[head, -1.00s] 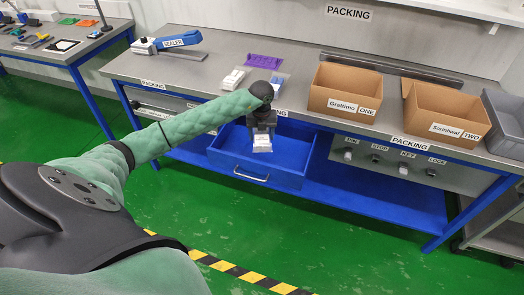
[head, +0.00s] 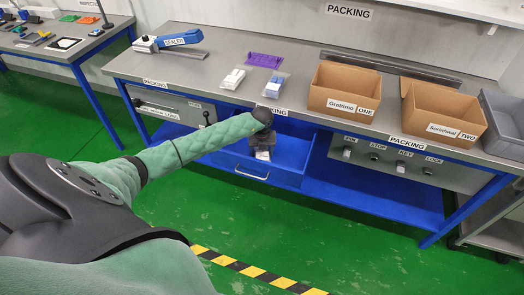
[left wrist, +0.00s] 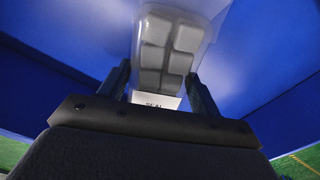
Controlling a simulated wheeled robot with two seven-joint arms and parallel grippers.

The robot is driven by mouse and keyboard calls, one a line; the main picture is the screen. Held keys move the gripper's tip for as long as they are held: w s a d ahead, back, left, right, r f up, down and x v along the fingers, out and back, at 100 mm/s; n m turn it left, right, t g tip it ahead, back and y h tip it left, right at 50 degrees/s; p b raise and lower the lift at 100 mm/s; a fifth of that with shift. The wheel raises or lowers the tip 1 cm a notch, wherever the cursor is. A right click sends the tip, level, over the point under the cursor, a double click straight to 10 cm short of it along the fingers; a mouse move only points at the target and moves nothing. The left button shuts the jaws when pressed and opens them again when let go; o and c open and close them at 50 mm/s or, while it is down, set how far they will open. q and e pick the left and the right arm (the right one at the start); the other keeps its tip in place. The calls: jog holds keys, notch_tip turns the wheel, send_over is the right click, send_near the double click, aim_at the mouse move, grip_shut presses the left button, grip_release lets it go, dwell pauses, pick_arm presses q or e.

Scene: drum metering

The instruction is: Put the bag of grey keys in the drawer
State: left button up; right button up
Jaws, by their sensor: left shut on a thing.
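The bag of grey keys (left wrist: 168,50) is clear, with several grey key caps and a white label strip. It sits between the fingers of my left gripper (left wrist: 160,92), which is shut on it. In the head view the left gripper (head: 262,146) points down inside the open blue drawer (head: 286,176), and the bag's pale end (head: 263,156) shows below it. Blue drawer walls surround the bag in the left wrist view. I cannot tell whether the bag touches the drawer floor. My right gripper is out of view.
On the packing table (head: 215,62) lie a bag of white keys (head: 233,78), a bag of blue keys (head: 274,86) and a purple item (head: 264,60). Cardboard boxes one (head: 343,104) and two (head: 440,124) stand to the right. A blue sealer (head: 180,38) stands at the left.

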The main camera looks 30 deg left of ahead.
aim_at(262, 151)
pick_arm(q)
jog(key=shift+f, duration=0.1)
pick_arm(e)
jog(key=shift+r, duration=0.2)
pick_arm(q)
jog(key=o, duration=1.1)
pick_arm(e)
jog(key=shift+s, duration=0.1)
pick_arm(q)
jog(key=shift+r, duration=0.3)
notch_tip(262, 151, up, 10)
jog(key=b, duration=0.3)
jog(key=shift+r, duration=0.9)
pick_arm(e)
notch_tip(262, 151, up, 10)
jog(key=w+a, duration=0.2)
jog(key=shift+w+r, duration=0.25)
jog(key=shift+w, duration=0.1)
pick_arm(q)
jog(key=shift+f, duration=0.1)
